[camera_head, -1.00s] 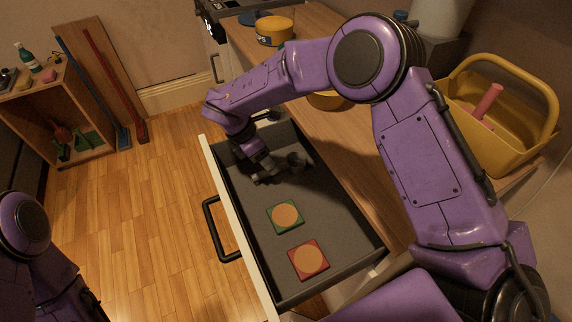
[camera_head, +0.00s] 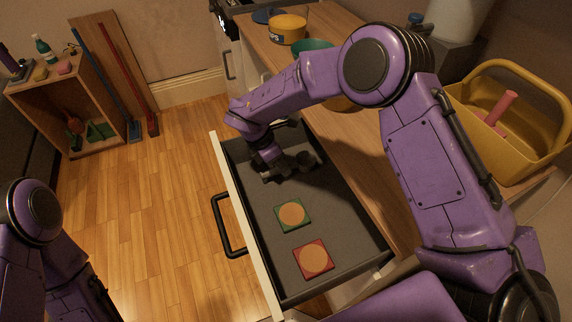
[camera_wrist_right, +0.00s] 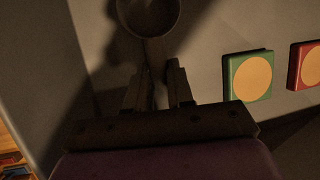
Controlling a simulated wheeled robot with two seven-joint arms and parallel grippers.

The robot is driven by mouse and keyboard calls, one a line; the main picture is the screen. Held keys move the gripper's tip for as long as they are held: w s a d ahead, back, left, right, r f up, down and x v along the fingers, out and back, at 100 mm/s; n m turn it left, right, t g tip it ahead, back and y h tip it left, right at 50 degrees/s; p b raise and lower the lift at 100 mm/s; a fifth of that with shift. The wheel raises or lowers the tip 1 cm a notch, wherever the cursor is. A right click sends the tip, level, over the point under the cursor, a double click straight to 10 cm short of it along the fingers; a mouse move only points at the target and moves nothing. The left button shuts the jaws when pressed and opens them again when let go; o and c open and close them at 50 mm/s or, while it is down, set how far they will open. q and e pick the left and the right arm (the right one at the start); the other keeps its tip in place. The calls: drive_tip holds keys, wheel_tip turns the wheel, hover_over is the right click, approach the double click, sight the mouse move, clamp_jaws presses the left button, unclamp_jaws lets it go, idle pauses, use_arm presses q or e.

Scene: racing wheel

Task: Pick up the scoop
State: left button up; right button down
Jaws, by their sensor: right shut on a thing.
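The scoop is a small dark metal cup with a thin handle. In the head view its cup (camera_head: 307,160) shows inside the open drawer (camera_head: 347,222), toward the far end. My right gripper (camera_head: 283,168) reaches down into the drawer beside the cup. In the right wrist view the cup (camera_wrist_right: 150,12) is at the top, and its handle runs back between the two fingers of my right gripper (camera_wrist_right: 160,88), which is shut on it. I cannot tell whether the scoop touches the drawer floor. My left arm shows at the lower left, but its gripper is out of view.
A green coaster (camera_head: 292,214) and a red coaster (camera_head: 313,260) lie nearer in the drawer. The wooden counter (camera_head: 362,150) runs along the right, with a yellow basket (camera_head: 530,150), a teal bowl (camera_head: 312,46) and a yellow tub (camera_head: 287,29).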

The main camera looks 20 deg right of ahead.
drive_tip(key=shift+s+r, duration=0.1)
drive_tip(key=shift+r, duration=0.25)
wheel_tip(320, 180, up, 6)
drive_tip(key=shift+r+b, duration=0.1)
drive_tip(key=shift+b, duration=0.6)
drive_tip(key=s+b, duration=0.4)
drive_tip(key=s, duration=1.5)
drive_tip(key=shift+s+d, duration=0.3)
drive_tip(key=shift+s, duration=0.05)
drive_tip(key=w+d+r+m+g+y+p, duration=0.2)
drive_tip(key=w+r+m+y+p, duration=0.5)
drive_tip(key=w+r+m+p, duration=1.2)
drive_tip(key=shift+w+d+r, duration=0.15)
drive_tip(key=shift+w+r, duration=0.15)
drive_tip(key=shift+w, duration=0.4)
